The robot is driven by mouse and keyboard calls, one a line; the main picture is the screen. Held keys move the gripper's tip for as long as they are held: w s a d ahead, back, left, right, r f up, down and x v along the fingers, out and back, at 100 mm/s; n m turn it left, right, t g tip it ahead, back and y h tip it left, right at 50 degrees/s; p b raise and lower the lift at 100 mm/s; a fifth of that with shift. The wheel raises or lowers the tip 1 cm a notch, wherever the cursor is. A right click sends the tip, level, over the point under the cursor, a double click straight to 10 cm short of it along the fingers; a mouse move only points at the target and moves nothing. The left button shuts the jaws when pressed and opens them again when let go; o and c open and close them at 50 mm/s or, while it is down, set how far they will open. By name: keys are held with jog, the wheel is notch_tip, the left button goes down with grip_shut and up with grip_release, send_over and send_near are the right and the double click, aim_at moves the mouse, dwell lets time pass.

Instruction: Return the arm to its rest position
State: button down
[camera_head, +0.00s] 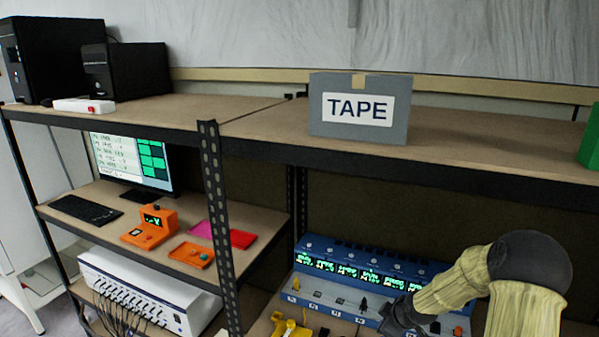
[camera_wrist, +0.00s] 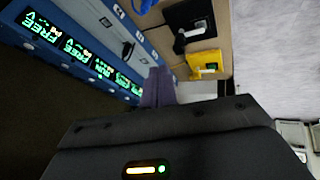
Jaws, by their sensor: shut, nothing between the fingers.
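My arm, in a yellowish sleeve with a dark round joint, reaches in from the lower right of the head view. Its dark end, my gripper (camera_head: 396,318), is low in front of the blue instrument bank (camera_head: 345,262). In the wrist view my gripper (camera_wrist: 158,86) shows as purplish-grey fingers close together above the dark gripper body. It is shut with nothing between the fingers. The blue bank with green lit displays (camera_wrist: 75,40) lies just to the left of the fingers there. The fingertips are hard to make out in the head view.
An upper shelf (camera_head: 470,135) with a grey TAPE box (camera_head: 360,128) spans above the arm. A slotted metal post (camera_head: 218,200) stands left. Yellow items (camera_head: 290,327) lie on the lower shelf by the bank. A yellow object (camera_wrist: 205,64) also shows in the wrist view.

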jog(key=s+a+r+m+g, duration=0.1)
jog(key=s+a+r+m, duration=0.1)
jog(key=s, duration=0.6)
jog(key=s+a+r+m+g+h, duration=0.1)
jog(key=s+a+r+m, duration=0.2)
jog(key=s+r+m, duration=0.2)
jog(key=s+a+r+m+g+h, duration=0.1)
jog(key=s+a+r+m, duration=0.2)
jog(key=s, duration=0.9)
notch_tip(320, 180, up, 3)
jog(key=shift+m, duration=0.4)
jog(key=shift+w, duration=0.1)
jog(key=shift+a, duration=0.1)
